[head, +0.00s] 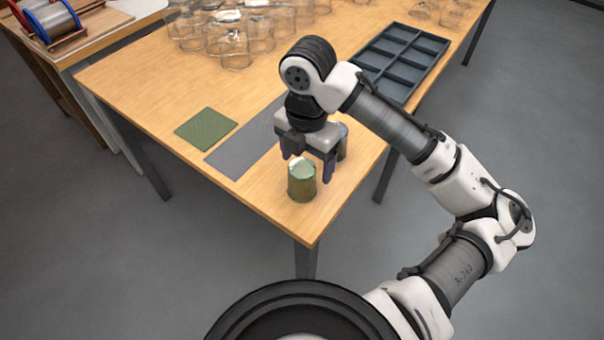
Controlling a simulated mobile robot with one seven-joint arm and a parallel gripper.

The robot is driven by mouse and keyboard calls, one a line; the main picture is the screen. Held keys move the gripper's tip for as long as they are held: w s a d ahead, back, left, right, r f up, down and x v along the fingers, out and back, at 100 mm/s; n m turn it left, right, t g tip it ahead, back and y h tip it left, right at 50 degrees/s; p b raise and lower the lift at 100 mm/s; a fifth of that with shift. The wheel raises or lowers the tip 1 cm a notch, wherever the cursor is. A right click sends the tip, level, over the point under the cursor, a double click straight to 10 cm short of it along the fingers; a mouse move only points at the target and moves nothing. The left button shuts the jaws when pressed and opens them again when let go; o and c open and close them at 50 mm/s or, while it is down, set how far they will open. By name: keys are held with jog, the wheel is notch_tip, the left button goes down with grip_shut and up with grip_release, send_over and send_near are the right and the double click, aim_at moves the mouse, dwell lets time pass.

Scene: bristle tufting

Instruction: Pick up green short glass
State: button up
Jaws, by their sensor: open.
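The green short glass (301,184) stands upright near the front corner of the wooden table. Its rim looks pale and its side is olive green. My gripper (308,170) is open and points down just above and behind the glass, its fingers spread apart. I cannot tell whether a finger touches the glass. Another glass-like object (343,140) stands just behind the gripper, mostly hidden by it.
A green mat (206,129) and a grey mat (243,140) lie left of the gripper. A dark compartment tray (402,62) lies at the back right. Many clear glasses (235,47) stand at the back. The table's front corner (306,238) is close to the green glass.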

aim_at(302, 167)
jog(key=shift+a+f+p, duration=0.2)
jog(key=shift+f, duration=1.15)
jog(key=shift+a+f+p, duration=0.15)
jog(key=shift+a+f, duration=0.05)
jog(key=shift+f, duration=1.1)
jog(key=c, duration=1.1)
jog(key=shift+w, duration=0.1)
jog(key=shift+c, duration=0.6)
jog(key=shift+r, duration=0.15)
